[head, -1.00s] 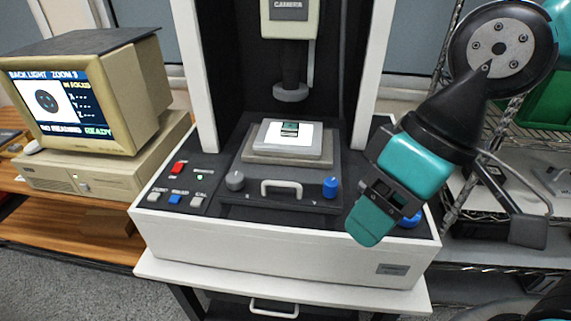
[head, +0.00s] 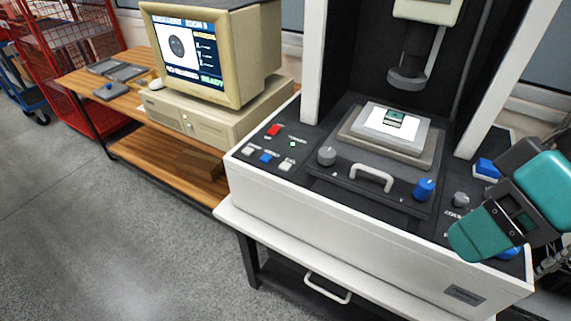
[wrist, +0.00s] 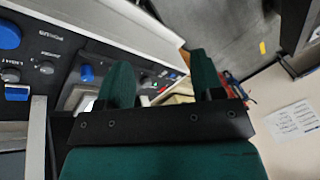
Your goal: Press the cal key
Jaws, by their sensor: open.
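The cal key (head: 287,166) is a small white key on the dark left panel of the measuring machine. It is the rightmost of a row of three, beside a blue key (head: 267,157) and another white key (head: 248,151). My gripper (head: 478,238) is at the right of the head view, over the machine's right front corner, well to the right of the cal key and apart from it. In the wrist view its two green fingers (wrist: 162,75) stand apart with nothing between them. Small panel keys show beyond the fingers there, but I cannot tell which is cal.
A red switch (head: 274,130) sits behind the keys. A grey knob (head: 326,156), a white handle (head: 372,178) and a blue knob (head: 424,189) rise between my gripper and the keys. A beige computer (head: 214,110) stands at the left. Floor in front is clear.

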